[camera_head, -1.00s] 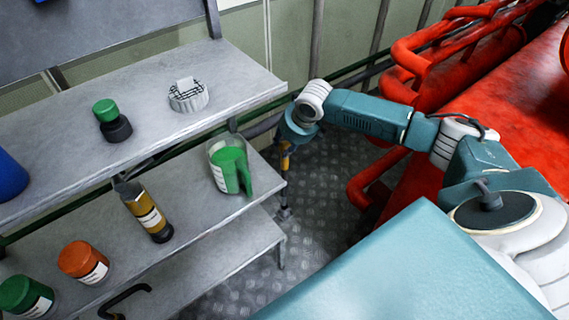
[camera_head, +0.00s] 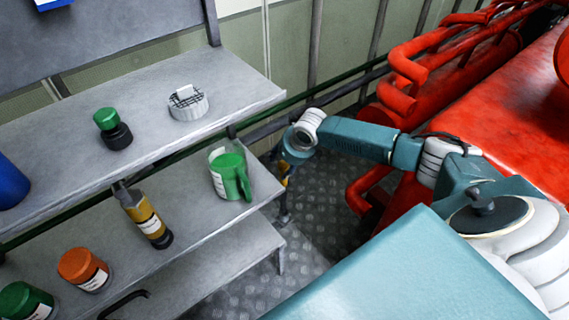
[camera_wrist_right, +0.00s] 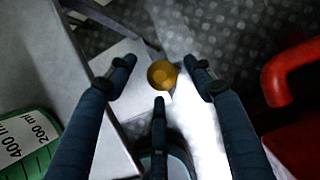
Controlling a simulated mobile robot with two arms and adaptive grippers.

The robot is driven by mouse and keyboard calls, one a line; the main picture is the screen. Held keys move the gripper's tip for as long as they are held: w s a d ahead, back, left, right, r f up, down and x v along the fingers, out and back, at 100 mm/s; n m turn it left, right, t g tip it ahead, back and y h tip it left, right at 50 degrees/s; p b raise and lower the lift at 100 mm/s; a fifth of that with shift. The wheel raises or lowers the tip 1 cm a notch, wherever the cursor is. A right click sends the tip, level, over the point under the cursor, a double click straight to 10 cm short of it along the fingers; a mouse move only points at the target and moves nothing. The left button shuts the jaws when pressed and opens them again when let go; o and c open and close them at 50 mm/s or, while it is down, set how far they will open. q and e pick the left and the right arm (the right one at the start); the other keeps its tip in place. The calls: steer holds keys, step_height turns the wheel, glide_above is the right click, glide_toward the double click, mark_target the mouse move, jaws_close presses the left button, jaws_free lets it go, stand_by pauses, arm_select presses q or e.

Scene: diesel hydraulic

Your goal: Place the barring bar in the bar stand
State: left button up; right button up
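My right gripper (camera_head: 291,162) points down past the right end of the shelves. The yellow end of what looks like the barring bar (camera_head: 286,178) shows just below it. In the right wrist view the yellow round end (camera_wrist_right: 162,74) is seen end-on between the three dark fingers (camera_wrist_right: 158,76), with gaps to them, so the gripper looks open around it. Dark metal (camera_head: 284,214) shows below the yellow part near the floor. I cannot tell whether that is the bar's shaft or the bar stand. My left gripper is not in view.
The grey shelf unit (camera_head: 235,98) stands close left of the gripper. A green measuring jug (camera_head: 229,174) sits near its middle shelf's right end, with a yellow-brown tube (camera_head: 147,217) further left. Red pipes (camera_head: 405,85) and red machinery lie to the right. Chequered floor (camera_head: 315,228) is open between.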

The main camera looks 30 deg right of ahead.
steer(key=v, duration=1.2)
